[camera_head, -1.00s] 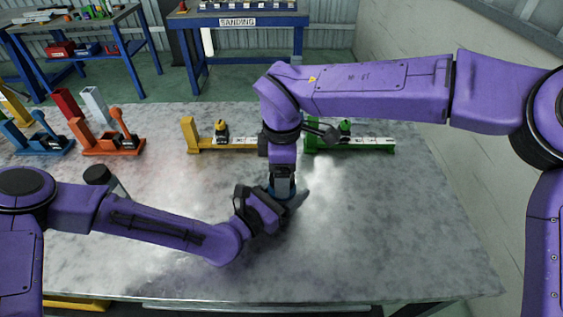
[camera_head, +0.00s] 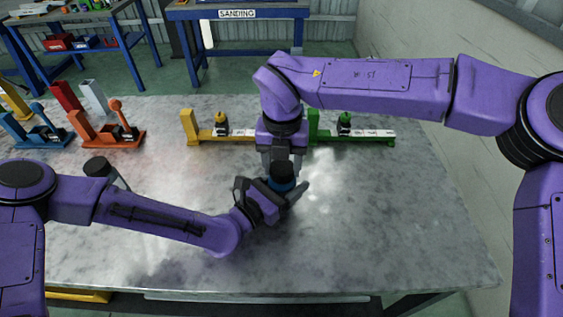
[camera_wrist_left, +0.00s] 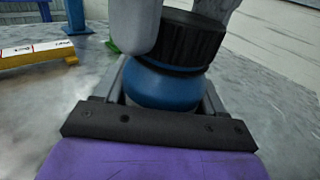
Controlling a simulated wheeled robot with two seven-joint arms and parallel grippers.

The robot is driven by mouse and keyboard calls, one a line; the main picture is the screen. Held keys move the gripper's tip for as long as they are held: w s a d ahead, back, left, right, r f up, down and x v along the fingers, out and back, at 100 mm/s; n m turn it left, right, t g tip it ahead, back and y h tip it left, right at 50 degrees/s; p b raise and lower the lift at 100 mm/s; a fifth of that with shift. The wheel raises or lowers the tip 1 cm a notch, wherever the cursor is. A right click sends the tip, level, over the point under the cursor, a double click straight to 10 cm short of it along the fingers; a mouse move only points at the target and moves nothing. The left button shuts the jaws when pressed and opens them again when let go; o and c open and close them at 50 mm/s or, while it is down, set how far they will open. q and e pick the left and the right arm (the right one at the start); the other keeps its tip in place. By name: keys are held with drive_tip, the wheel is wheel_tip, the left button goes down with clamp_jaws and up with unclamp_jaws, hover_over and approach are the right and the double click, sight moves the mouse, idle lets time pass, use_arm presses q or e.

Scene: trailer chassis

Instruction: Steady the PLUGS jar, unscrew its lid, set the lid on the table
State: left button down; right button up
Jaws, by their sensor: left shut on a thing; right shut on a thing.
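The blue jar (camera_wrist_left: 160,86) stands on the table and carries a black ribbed lid (camera_wrist_left: 190,42). The lid also shows in the head view (camera_head: 283,169). No lettering on the jar can be read. My left gripper (camera_head: 284,192) is shut around the jar's body, with a finger on each side in the left wrist view. My right gripper (camera_head: 282,160) comes down from above and is shut on the lid, one grey finger on either side. The lid sits on the jar's top; whether its thread is loose cannot be seen.
A yellow fixture (camera_head: 190,128) and a green fixture (camera_head: 360,137) stand behind the grippers. Orange (camera_head: 103,138) and blue (camera_head: 25,135) fixtures stand at back left. A black-topped container (camera_head: 97,168) is partly hidden behind my left arm. The table (camera_head: 390,220) is clear at right and front.

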drive_tip(key=n, duration=2.3)
drive_tip(key=shift+r, duration=0.1)
drive_tip(key=n, duration=0.3)
drive_tip(key=shift+d, duration=0.1)
drive_tip(key=shift+r, duration=0.15)
use_arm(q)
drive_tip(key=shift+f, duration=0.1)
use_arm(e)
drive_tip(key=shift+w+r, duration=0.1)
drive_tip(key=shift+r, duration=0.85)
